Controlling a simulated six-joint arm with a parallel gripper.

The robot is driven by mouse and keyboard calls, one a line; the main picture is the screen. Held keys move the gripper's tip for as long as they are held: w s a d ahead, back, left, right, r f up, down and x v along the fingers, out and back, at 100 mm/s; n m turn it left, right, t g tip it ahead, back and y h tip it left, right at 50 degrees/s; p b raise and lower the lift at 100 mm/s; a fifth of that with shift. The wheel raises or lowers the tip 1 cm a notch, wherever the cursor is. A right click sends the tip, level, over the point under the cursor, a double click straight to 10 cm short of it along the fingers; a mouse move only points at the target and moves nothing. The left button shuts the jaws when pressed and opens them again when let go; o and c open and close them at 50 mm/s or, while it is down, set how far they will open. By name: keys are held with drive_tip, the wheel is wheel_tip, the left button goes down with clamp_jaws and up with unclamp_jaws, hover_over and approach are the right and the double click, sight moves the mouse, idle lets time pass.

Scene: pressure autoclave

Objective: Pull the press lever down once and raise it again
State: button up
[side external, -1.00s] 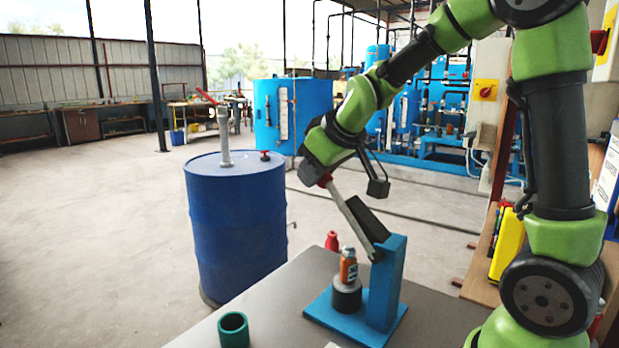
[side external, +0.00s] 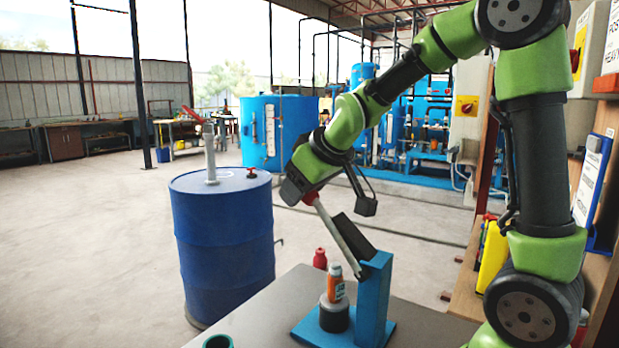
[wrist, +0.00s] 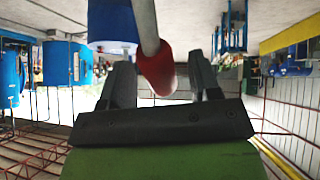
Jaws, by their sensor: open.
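A blue press (side external: 374,305) stands on the grey table. Its grey lever (side external: 338,236) slants up and to the left from the top of the press column. The lever ends in a red knob (side external: 310,198). My gripper (side external: 305,193) is at this raised end of the lever. In the wrist view the red knob (wrist: 157,72) lies between the two dark fingers of my open gripper (wrist: 162,82), with a gap visible on both sides. An orange bottle (side external: 335,285) stands upright on a dark round block (side external: 334,314) on the press base, below the lever.
A green cup (side external: 217,342) is at the table's front, partly cut off. A blue drum (side external: 222,250) stands left of the table. A wooden shelf with a yellow item (side external: 492,257) is at the right.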

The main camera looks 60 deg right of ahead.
drive_tip(key=v, duration=0.9)
drive_tip(key=shift+s+r, duration=0.15)
drive_tip(key=shift+r, duration=0.15)
drive_tip(key=w+f+g, duration=0.1)
drive_tip(key=w+f, duration=0.1)
drive_tip(key=w+d+f+g, duration=0.1)
drive_tip(key=w+f, duration=0.2)
drive_tip(key=w+f+g, duration=0.1)
drive_tip(key=w+f, duration=0.1)
drive_tip(key=shift+w+d+f+g, duration=0.25)
drive_tip(key=shift+w+d+g, duration=0.05)
drive_tip(key=shift+w, duration=0.1)
